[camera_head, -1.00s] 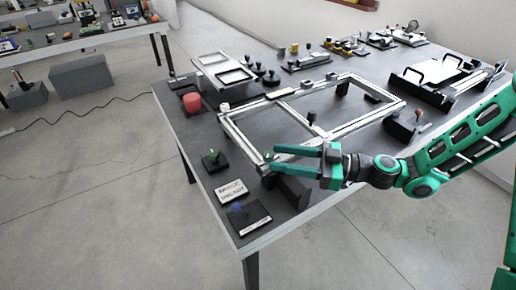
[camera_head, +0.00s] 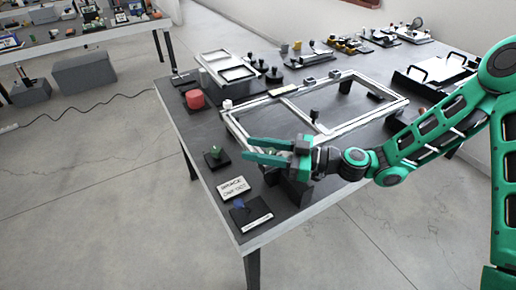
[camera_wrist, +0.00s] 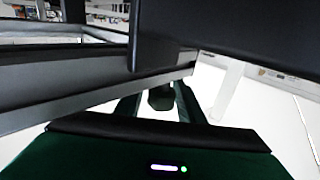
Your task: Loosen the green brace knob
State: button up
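My gripper (camera_head: 246,149) is held level over the near left corner of the silver frame, its green fingers pointing left and spread apart. In the wrist view a small dark green knob-like piece (camera_wrist: 160,97) shows between the two fingers, with gaps visible at its sides; I cannot tell for certain that it is the brace knob. In the head view the fingers cover that spot. Another green knob (camera_head: 215,151) stands on a black plate left of the fingertips, apart from them. A white card (camera_head: 234,188) reading "BRACE" lies in front of it.
The silver rectangular frame (camera_head: 347,127) lies on the dark table. A blue knob (camera_head: 239,203) on a black plate sits at the near corner. A red cylinder (camera_head: 195,99) stands at the left edge. A dark bar crosses the top of the wrist view.

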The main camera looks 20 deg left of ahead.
jog(key=c, duration=0.7)
jog(key=shift+s+d+n+g+h, duration=0.1)
jog(key=shift+s+n+g+h, duration=0.2)
jog(key=shift+n+g, duration=0.65)
jog(key=shift+s+d+n+g+h, duration=0.1)
jog(key=shift+n+g+h, duration=0.45)
jog(key=shift+g, duration=0.7)
jog(key=shift+s+n+g+h, duration=0.25)
jog(key=shift+n+g, duration=0.55)
jog(key=shift+g, duration=0.3)
jog(key=o, duration=1.1)
jog(key=shift+c, duration=0.2)
jog(key=shift+d, duration=0.1)
jog(key=v, duration=1)
jog(key=shift+w+d, duration=0.3)
